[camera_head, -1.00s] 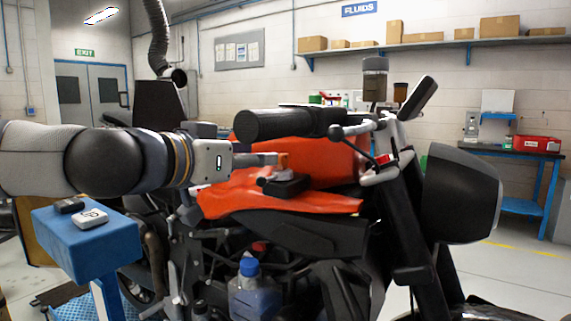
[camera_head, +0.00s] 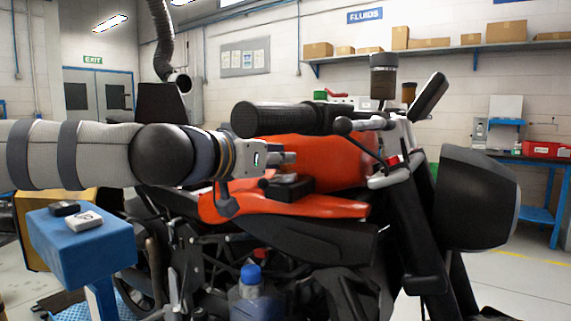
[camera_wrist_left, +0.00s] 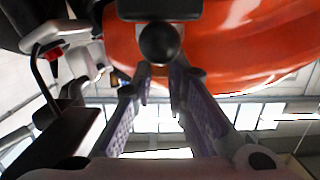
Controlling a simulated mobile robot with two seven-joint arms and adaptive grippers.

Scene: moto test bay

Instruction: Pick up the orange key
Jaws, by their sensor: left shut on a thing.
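My left gripper (camera_head: 284,161) reaches in from the left above the orange tank of the motorcycle, over a small black block (camera_head: 290,188). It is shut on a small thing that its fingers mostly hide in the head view. A round black knob (camera_wrist_left: 158,42) sits just beyond the fingertips. I cannot tell whether the key touches the block. My right gripper is not in view.
The black handlebar grip (camera_head: 275,120) and mirror (camera_head: 430,92) stand close behind and right of my left gripper. A blue stand (camera_head: 75,245) at left holds a dark fob (camera_head: 64,209) and a white fob (camera_head: 85,222). A blue-capped bottle (camera_head: 251,285) sits low on the motorcycle.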

